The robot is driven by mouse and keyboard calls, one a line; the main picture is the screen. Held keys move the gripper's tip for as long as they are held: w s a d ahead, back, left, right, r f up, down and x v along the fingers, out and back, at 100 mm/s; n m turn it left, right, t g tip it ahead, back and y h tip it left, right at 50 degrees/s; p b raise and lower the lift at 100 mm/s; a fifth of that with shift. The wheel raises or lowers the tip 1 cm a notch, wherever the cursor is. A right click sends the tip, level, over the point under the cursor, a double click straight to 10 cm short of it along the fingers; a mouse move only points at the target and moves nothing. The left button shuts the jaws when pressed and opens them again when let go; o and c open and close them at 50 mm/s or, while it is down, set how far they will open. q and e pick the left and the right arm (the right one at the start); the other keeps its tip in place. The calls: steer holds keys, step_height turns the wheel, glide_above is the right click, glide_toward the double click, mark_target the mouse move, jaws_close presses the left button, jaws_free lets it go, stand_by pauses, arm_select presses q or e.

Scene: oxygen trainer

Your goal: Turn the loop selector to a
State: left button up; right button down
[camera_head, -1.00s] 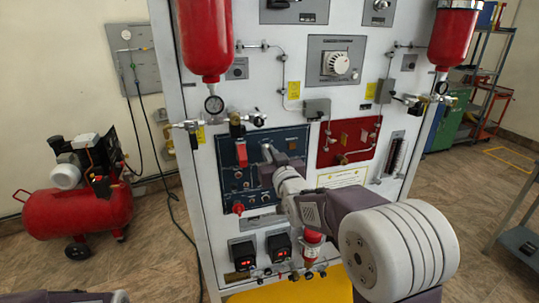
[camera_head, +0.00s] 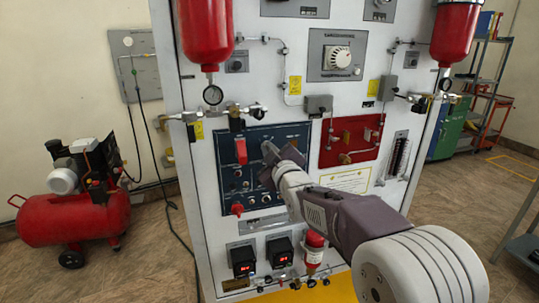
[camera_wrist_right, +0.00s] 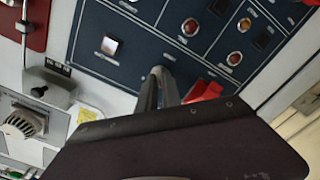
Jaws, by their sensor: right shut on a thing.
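My right gripper (camera_head: 268,150) reaches in from the lower right to the upper part of the dark blue control panel (camera_head: 226,184). Its fingers are together at the panel face, shut on a small part there, which I take to be the loop selector. The fingers hide that part, so its pointing direction and the letter marks cannot be read. In the right wrist view the closed fingers (camera_wrist_right: 160,78) point at the blue panel (camera_wrist_right: 135,62). A red handle (camera_wrist_right: 208,91) is just right of them. My left gripper is not in view.
A red lever (camera_head: 240,150) is left of the gripper, and a red knob (camera_head: 237,209) is below it. A red panel (camera_head: 335,148) is to the right. Two digital displays (camera_head: 279,250) sit below. A red compressor (camera_head: 75,215) stands on the floor at left.

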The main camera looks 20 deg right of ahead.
steer(key=shift+n, duration=0.3)
stand_by(0.4)
steer(key=c, duration=1.5)
jaws_free()
steer(key=s+b, duration=0.1)
steer(key=s, duration=0.8)
steer(key=shift+d, duration=0.15)
